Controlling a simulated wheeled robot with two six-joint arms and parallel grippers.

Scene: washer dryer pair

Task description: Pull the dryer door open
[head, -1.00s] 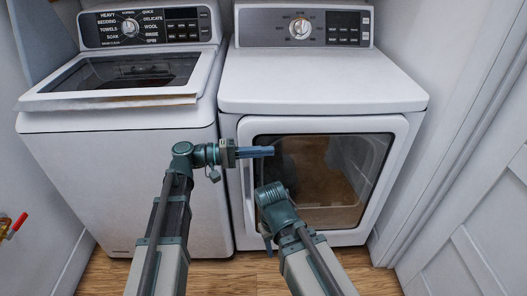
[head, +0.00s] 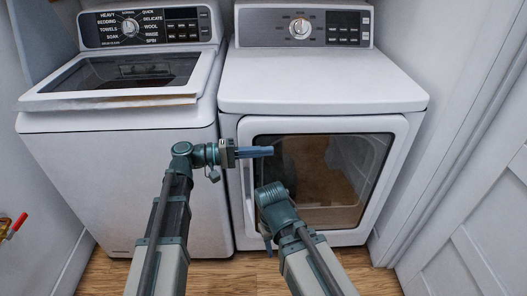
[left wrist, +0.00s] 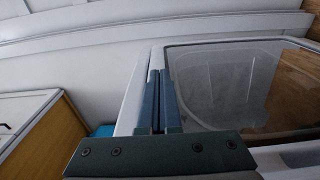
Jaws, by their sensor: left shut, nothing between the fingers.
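The dryer (head: 322,85) stands on the right, and its front door (head: 398,135) looks shut. The door has a white frame around a dark glass window (head: 325,175) and a pale vertical handle (head: 248,190) on its left side. My left gripper (head: 268,151) is shut and empty, in front of the upper left of the door, its fingers pointing right. In the left wrist view the fingers (left wrist: 159,100) lie together in front of the door's frame beside the glass; I cannot tell whether they touch it. My right arm is in front of the door's lower left, its fingertips hidden.
A white top-loading washer (head: 120,125) stands to the left of the dryer. A white panelled door (head: 475,210) and wall are close on the right. A red-handled valve (head: 17,224) is on the left wall. Wood floor (head: 235,275) shows in front.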

